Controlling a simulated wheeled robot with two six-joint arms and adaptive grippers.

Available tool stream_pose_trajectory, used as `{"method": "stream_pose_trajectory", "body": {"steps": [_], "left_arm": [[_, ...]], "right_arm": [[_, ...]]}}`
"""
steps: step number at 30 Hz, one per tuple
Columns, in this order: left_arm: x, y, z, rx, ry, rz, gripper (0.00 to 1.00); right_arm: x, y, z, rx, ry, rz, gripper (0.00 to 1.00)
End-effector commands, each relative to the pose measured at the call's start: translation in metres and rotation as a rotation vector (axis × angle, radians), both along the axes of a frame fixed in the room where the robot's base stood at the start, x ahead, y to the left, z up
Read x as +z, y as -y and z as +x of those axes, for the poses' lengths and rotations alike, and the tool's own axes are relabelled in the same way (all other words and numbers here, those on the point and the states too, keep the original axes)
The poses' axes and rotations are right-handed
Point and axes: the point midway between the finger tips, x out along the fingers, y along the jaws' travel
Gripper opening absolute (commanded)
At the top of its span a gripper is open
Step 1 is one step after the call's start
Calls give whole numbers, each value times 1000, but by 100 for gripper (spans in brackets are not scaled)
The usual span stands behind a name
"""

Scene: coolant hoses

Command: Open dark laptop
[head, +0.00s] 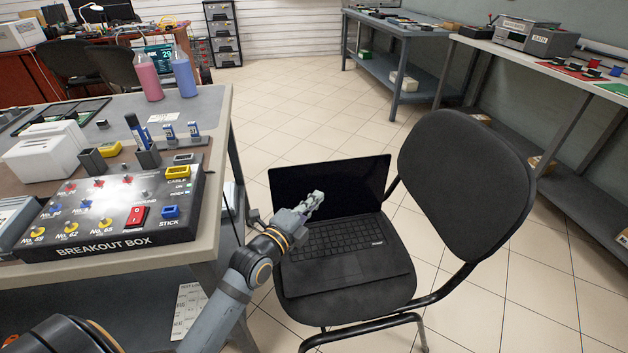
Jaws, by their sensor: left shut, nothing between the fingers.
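The dark laptop (345,265) sits on the seat of a black chair. Its lid (350,178) stands up and open, with a dark screen, and the keyboard shows. My left gripper (318,197) is shut and empty, in front of the screen and above the keyboard's left upper part. I cannot tell whether it touches the screen. My left forearm hides part of the laptop's left edge. My right gripper is not in view.
The chair's backrest (465,180) rises at the right of the laptop. The table (222,120) at the left holds a breakout box (120,235), bottles and small parts. A workbench (560,55) stands at the right. Tiled floor lies open behind the chair.

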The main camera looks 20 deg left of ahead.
Motion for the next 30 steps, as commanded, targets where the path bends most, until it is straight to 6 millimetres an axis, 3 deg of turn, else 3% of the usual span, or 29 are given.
{"method": "stream_pose_trajectory", "body": {"steps": [5,11,24,30], "left_arm": [[1,4,-4,-9,-6,-2,0],[0,5,11,-5,-4,-5,0],[-2,22,100,-9,-3,-2,0],[-4,4,122,-7,-5,1,0]], "right_arm": [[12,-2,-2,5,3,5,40],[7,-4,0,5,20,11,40],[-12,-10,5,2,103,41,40],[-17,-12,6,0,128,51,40]]}}
